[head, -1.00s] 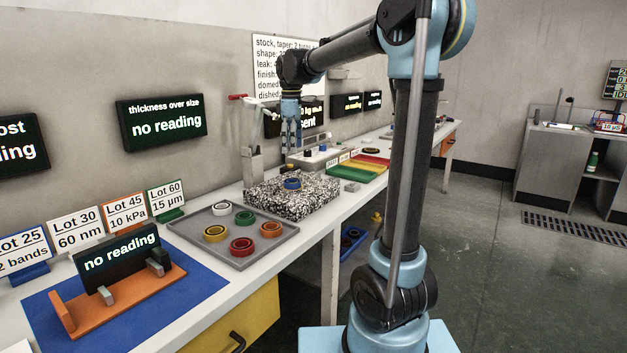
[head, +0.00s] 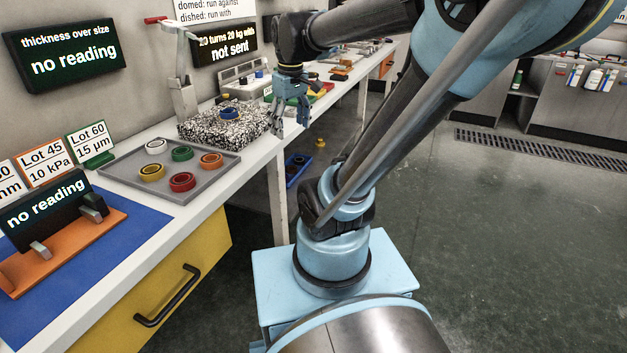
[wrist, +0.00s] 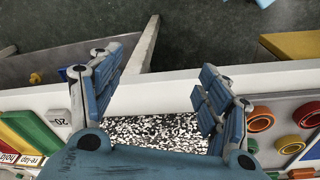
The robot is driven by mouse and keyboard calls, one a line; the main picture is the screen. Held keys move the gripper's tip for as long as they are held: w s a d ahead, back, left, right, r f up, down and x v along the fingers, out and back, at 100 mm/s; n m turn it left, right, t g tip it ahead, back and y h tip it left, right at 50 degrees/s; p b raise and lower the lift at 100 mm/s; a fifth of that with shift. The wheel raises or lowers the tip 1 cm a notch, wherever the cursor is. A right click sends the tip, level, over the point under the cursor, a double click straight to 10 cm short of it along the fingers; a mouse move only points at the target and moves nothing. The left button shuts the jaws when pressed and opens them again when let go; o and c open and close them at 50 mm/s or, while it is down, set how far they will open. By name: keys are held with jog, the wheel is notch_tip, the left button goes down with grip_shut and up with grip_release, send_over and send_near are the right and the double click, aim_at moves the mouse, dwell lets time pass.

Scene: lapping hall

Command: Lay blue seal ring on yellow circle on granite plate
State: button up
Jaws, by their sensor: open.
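The blue seal ring (head: 230,113) lies on top of the speckled black-and-white granite plate (head: 212,131) on the bench. No yellow circle can be made out on the plate; the ring's own spot may cover it. My gripper (head: 290,128) is open and empty, fingers pointing down, to the right of the plate near the bench's front edge and apart from the ring. In the wrist view, part of the granite plate (wrist: 150,128) shows between the spread fingers; the blue ring is hidden there.
A grey tray (head: 133,182) left of the plate holds white, green, yellow, red and orange rings. A grey post with a red handle (head: 183,75) stands behind the plate. A red, yellow and green board shows in the wrist view (wrist: 30,135). The floor in front of the bench is open.

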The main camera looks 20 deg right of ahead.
jog(key=s+d+f+m, duration=0.4)
jog(key=s+f+m, duration=0.1)
jog(key=s+f, duration=0.6)
jog(key=shift+d+f+m+t, duration=0.15)
jog(key=shift+f+m+t, duration=0.25)
jog(key=shift+f, duration=0.55)
jog(key=shift+w, duration=0.1)
